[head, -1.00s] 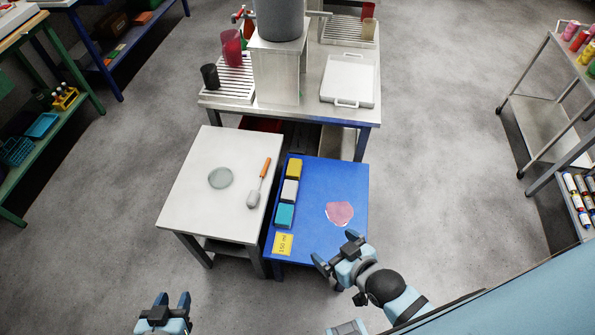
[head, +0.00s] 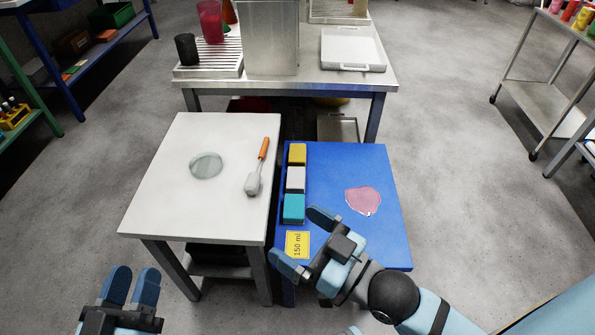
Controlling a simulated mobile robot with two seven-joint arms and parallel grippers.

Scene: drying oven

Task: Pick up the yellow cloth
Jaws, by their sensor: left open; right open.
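The yellow cloth (head: 297,154) is a small folded block at the far end of a row along the left edge of the blue table (head: 385,235). A white cloth (head: 295,178) and a teal cloth (head: 293,208) lie nearer in the same row. My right gripper (head: 298,233) is open and empty over the near left part of the blue table, close to the teal cloth and apart from the yellow one. My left gripper (head: 131,287) is open and empty at the bottom left, in front of the white table.
The white table (head: 155,205) holds a round glass dish (head: 206,166) and an orange-handled scoop (head: 256,170). A pink spill (head: 363,201) and a yellow "150 ml" card (head: 297,244) are on the blue table. A steel bench (head: 340,78) stands behind both.

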